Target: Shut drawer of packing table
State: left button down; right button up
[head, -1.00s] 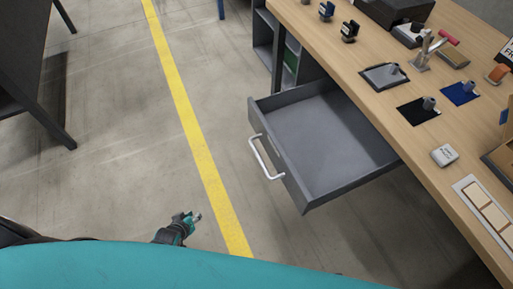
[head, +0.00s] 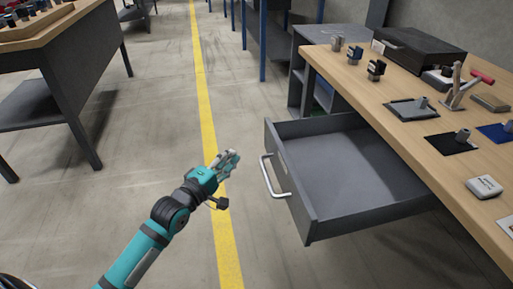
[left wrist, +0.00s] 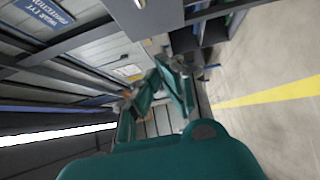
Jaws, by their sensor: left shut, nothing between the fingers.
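The grey drawer (head: 340,172) of the packing table (head: 420,95) is pulled well out and looks empty. Its white bar handle (head: 272,177) is on the front panel, facing left. My left gripper (head: 230,160) is shut and empty. In the head view it appears to the left of the handle, apart from it, over the floor by the yellow line. The left wrist view shows the gripper fingers (left wrist: 158,92) from behind, with grey furniture beyond. My right gripper is not in view.
The tabletop holds a black case (head: 418,52), a toggle clamp (head: 455,88), dark pads and a white box (head: 484,188). Another workbench (head: 50,75) stands at left. The floor with the yellow line (head: 205,110) between is clear.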

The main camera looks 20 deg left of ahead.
pick_arm(q)
jog(key=w+d, duration=0.1)
jog(key=w, duration=0.1)
jog(key=w+d+b, duration=0.1)
jog(key=w+d, duration=0.1)
jog(key=w, duration=0.1)
jog(key=w+d+b, duration=0.1)
jog(key=w, duration=0.2)
jog(key=shift+w+d, duration=0.2)
jog(key=shift+d, duration=0.1)
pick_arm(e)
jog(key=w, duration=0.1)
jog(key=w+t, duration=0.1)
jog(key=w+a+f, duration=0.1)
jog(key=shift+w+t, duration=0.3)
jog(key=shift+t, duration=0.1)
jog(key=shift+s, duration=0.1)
